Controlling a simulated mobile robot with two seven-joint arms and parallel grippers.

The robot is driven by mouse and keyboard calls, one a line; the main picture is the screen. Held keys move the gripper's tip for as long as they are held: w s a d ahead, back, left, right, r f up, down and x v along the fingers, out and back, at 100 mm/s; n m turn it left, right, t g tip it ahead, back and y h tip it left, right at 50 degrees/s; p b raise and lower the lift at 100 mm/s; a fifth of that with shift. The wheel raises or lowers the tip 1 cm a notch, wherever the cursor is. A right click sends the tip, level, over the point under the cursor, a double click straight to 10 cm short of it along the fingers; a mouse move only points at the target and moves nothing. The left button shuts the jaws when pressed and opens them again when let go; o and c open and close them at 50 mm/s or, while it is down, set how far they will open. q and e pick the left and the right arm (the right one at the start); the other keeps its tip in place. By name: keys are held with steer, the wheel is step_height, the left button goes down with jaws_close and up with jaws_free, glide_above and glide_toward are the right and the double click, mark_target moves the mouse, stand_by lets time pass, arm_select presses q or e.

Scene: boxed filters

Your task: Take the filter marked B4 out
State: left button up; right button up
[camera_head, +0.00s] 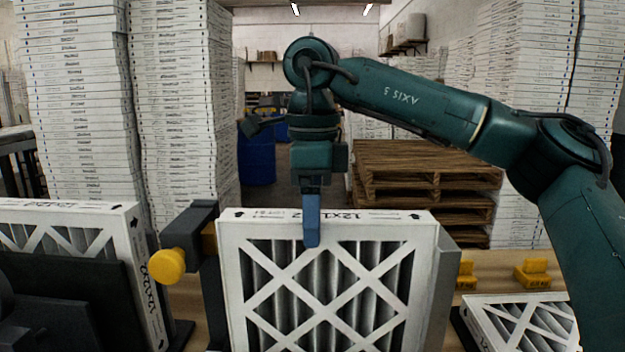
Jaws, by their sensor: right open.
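A white-framed pleated filter (330,290) with a diamond lattice stands upright in a dark holder in the middle. Its top edge has large size print, an arrow and small print that I cannot read clearly, so I cannot confirm a B4 mark. My right gripper (312,222) points down over the middle of its top edge. One blue finger shows, overlapping the filter's front face near the top. The other finger is hidden, perhaps behind it. The gripper is open. My left gripper is not in view.
Another filter (70,212) stands at left behind a dark panel, and one lies low at right (520,318). A yellow knob (167,266) on a dark clamp is close left of the middle filter. Yellow blocks (533,273) sit at right. Wooden pallets (425,170) and tall stacks stand behind.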

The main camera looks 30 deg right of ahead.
steer(key=shift+f, duration=2.55)
steer(key=shift+c, duration=0.4)
steer(key=c, duration=1)
steer(key=shift+c, duration=0.3)
steer(key=shift+w+a+r, duration=0.15)
steer(key=shift+w+a, duration=0.05)
steer(key=shift+a, duration=0.05)
steer(key=o, duration=0.7)
steer(key=shift+o, duration=0.2)
